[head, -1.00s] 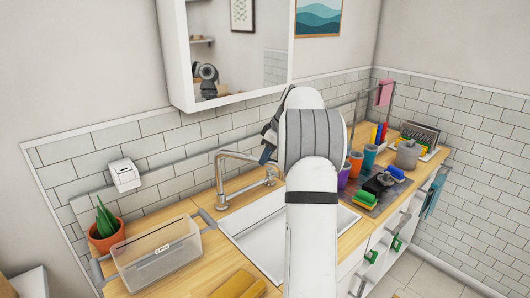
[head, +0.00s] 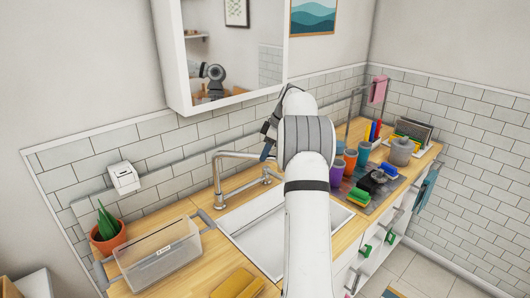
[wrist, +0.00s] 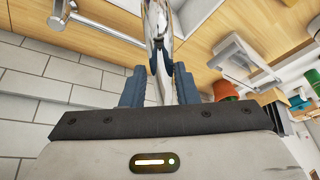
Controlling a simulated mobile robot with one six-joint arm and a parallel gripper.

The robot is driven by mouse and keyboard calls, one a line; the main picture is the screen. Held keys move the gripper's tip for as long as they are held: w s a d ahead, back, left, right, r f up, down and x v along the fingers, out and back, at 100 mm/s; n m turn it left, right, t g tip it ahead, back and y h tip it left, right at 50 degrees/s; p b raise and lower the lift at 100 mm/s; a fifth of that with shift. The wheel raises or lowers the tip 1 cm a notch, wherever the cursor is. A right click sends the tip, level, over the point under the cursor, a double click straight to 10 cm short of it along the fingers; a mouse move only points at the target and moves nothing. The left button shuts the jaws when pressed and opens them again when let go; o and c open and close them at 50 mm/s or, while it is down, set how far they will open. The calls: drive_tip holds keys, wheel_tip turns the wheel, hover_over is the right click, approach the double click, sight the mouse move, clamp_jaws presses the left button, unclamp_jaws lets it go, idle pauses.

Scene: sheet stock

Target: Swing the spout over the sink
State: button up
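The chrome tap (head: 217,178) stands on the counter behind the sink (head: 258,232). Its spout (head: 238,154) runs right from the top of the upright, along the wall side, towards my gripper (head: 267,150). In the wrist view the shiny spout (wrist: 159,30) lies between the two blue fingers of my gripper (wrist: 161,75), filling the narrow gap, and the fingers look shut on it. The spout's far end is hidden by my wrist in the head view. My arm covers the right part of the sink.
A clear bin (head: 160,258) and a potted plant (head: 108,238) stand left of the sink. Cups (head: 363,152), sponges (head: 359,195) and a grey pot (head: 401,151) stand on the right. A mirrored cabinet (head: 176,60) hangs above. The sink's visible basin is empty.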

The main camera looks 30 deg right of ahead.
drive_tip(key=shift+o, duration=1.4)
drive_tip(key=shift+w+d, duration=0.1)
drive_tip(key=shift+d, duration=0.05)
drive_tip(key=shift+o, duration=0.4)
drive_tip(key=v, duration=0.7)
drive_tip(key=shift+r+b, duration=0.1)
drive_tip(key=shift+b, duration=0.25)
drive_tip(key=shift+r, duration=0.25)
